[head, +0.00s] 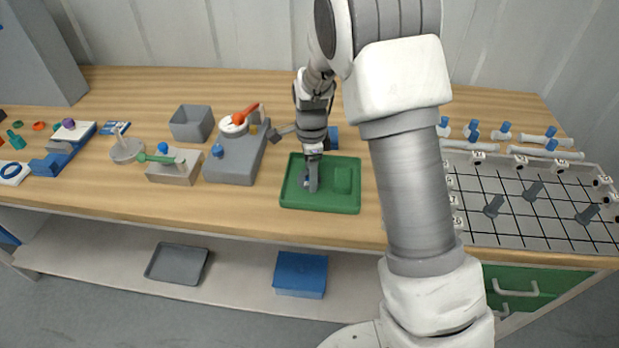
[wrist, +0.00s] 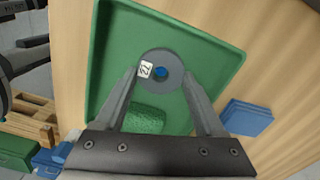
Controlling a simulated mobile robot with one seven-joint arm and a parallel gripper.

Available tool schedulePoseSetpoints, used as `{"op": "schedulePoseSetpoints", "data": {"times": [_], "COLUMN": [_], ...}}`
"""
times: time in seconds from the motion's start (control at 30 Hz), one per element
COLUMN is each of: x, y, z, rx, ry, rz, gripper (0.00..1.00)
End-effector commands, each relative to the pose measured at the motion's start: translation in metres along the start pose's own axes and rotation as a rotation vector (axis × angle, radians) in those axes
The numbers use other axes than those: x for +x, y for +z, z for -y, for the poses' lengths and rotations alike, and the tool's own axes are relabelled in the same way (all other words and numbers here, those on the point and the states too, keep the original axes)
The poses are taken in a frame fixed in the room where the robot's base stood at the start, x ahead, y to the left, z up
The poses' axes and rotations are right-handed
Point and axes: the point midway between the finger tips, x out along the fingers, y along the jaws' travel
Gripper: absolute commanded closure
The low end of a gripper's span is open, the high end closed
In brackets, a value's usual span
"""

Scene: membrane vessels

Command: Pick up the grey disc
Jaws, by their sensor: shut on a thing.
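The grey disc (wrist: 152,83) shows in the wrist view as a round grey piece with a blue centre and a small white label marked with dark characters. It is between the fingertips of my gripper (wrist: 160,78), which is shut on it. The disc is over the green tray (wrist: 117,60); I cannot tell whether it touches the tray floor. In the head view my gripper (head: 312,178) points down into the left part of the green tray (head: 320,207), and the disc is mostly hidden there.
A raised green block (head: 343,181) is in the tray's right part. A grey station with a red handle (head: 236,160) and an open grey bin (head: 191,123) stand to the left. A gridded rack with grey posts (head: 520,215) is at the right. Bare wood lies in front of the tray.

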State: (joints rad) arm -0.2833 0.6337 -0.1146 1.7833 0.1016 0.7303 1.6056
Motion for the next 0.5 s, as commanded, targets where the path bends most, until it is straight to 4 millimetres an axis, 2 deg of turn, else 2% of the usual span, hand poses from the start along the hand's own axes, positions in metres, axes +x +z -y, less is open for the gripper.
{"op": "schedulePoseSetpoints", "data": {"times": [0.27, 0.37, 0.5], "x": [-0.008, -0.021, -0.046], "y": [0.000, 0.001, -0.001], "z": [0.001, 0.001, 0.000], "rx": [0.000, -0.001, 0.000], "ry": [-0.002, -0.004, -0.006], "rz": [0.000, 0.001, 0.001], "gripper": [0.83, 0.83, 0.83]}}
